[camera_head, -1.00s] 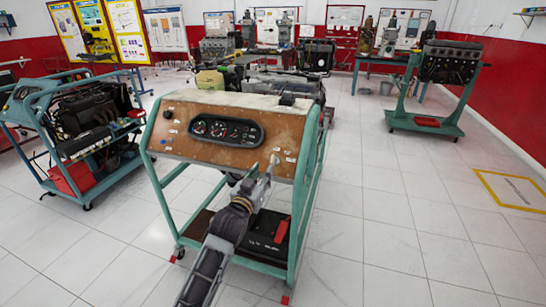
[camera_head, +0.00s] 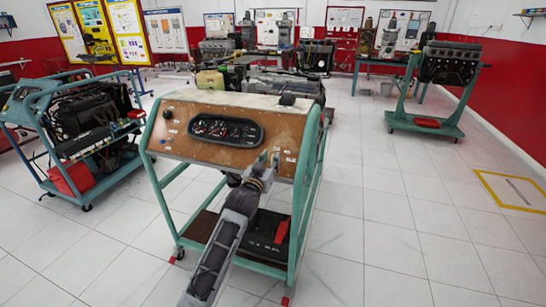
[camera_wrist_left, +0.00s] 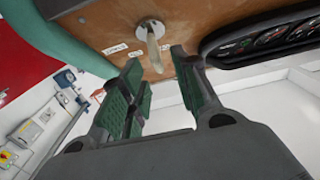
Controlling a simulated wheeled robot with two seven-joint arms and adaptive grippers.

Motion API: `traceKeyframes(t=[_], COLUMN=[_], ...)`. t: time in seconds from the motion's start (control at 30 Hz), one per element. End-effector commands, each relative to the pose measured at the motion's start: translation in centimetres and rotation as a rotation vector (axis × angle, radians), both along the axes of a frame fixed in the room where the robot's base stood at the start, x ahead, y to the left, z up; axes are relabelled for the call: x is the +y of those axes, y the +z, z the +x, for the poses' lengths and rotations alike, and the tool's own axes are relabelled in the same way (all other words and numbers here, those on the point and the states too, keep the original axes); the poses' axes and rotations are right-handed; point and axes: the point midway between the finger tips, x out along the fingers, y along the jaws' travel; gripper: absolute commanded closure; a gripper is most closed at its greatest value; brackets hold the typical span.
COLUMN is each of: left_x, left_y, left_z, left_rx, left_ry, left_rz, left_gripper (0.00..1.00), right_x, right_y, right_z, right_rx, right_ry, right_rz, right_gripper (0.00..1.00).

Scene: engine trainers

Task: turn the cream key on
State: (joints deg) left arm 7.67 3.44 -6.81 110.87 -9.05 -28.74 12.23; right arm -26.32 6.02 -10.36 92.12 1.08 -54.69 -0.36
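The cream key (camera_wrist_left: 154,52) sits in a round metal switch (camera_wrist_left: 151,31) on the brown panel of the engine trainer (camera_head: 185,140). In the left wrist view its grip hangs down from the switch. My left gripper (camera_wrist_left: 157,70) is open, with one green-padded finger on each side of the key's end. I see a gap between the key and each finger. In the head view my left gripper (camera_head: 269,162) is at the lower right of the panel and mostly hides the key. My right gripper is out of view.
The gauge cluster (camera_head: 226,130) is left of the switch. The trainer's teal frame (camera_head: 307,190) surrounds the panel. Another engine stand (camera_head: 85,125) is at left, and one (camera_head: 440,75) is at far right. The tiled floor (camera_head: 400,230) is clear at right.

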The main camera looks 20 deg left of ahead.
Motion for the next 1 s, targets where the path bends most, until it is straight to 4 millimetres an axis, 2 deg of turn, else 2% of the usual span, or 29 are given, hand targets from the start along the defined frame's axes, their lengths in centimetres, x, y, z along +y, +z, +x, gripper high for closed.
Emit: traceKeyframes(t=[0.4,0.87,1.0], left_x=[-0.1,-0.1,-0.1], left_y=[0.0,0.0,0.0], left_z=[3.0,3.5,3.5], left_rx=[-0.001,0.000,0.000], left_ry=[0.000,0.000,0.000], left_rz=[-0.001,-0.001,-0.001], left_gripper=[0.70,0.70,0.85], right_x=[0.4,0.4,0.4], right_y=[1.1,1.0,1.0], right_z=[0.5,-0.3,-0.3], right_rx=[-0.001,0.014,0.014], right_ry=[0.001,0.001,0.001], right_rz=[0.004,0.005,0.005], right_gripper=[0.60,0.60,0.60])
